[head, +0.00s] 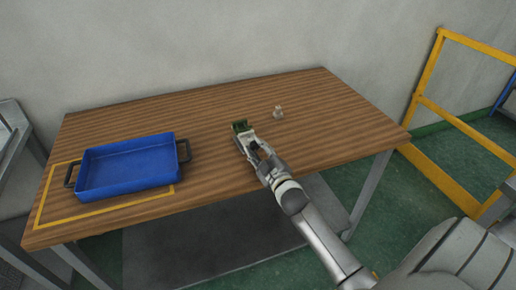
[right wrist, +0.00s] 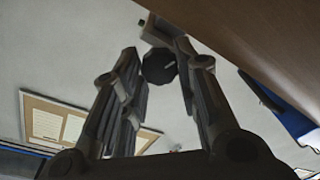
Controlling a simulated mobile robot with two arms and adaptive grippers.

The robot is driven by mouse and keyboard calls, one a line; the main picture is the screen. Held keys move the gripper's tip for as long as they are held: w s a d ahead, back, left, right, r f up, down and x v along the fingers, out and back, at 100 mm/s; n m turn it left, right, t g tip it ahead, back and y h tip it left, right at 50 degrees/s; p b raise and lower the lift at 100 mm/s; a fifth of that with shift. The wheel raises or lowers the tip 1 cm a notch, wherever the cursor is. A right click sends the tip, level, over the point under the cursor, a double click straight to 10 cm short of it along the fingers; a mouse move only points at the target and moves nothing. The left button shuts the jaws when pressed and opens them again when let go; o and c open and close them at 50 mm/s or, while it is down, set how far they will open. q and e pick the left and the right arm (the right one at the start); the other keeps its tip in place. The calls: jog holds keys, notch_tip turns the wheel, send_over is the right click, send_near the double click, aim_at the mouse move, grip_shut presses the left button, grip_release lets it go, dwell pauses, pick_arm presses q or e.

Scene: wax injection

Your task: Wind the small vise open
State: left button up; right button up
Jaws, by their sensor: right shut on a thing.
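The small green vise (head: 239,126) stands on the wooden table, near its middle. My right gripper (head: 249,143) reaches it from the front and hides part of it. In the right wrist view a dark, many-sided knob (right wrist: 159,67) sits between the two fingers, with a grey block of the vise (right wrist: 153,32) just beyond it. My right gripper is shut on this knob. The gap between the vise jaws cannot be made out. My left gripper is in neither view.
A blue tray (head: 81,184) with dark handles stands on the left of the table (head: 340,122), within a yellow outline (head: 120,206). A small pale object (head: 279,112) lies behind and right of the vise. A yellow rail (head: 450,118) stands to the right. The table's right part is clear.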

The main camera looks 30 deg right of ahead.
jog(key=n, duration=0.4)
jog(key=shift+n, duration=0.4)
jog(key=n, duration=0.5)
jog(key=shift+f, duration=0.1)
jog(key=n, duration=0.5)
jog(key=shift+n, duration=0.4)
jog(key=n, duration=0.4)
jog(key=shift+f, duration=0.1)
jog(key=shift+n, duration=0.3)
jog(key=o, duration=1)
jog(key=shift+s, duration=0.1)
jog(key=s, duration=0.4)
jog(key=s+a, duration=0.1)
jog(key=s, duration=0.6)
jog(key=shift+s+a, duration=0.35)
jog(key=shift+a, duration=0.05)
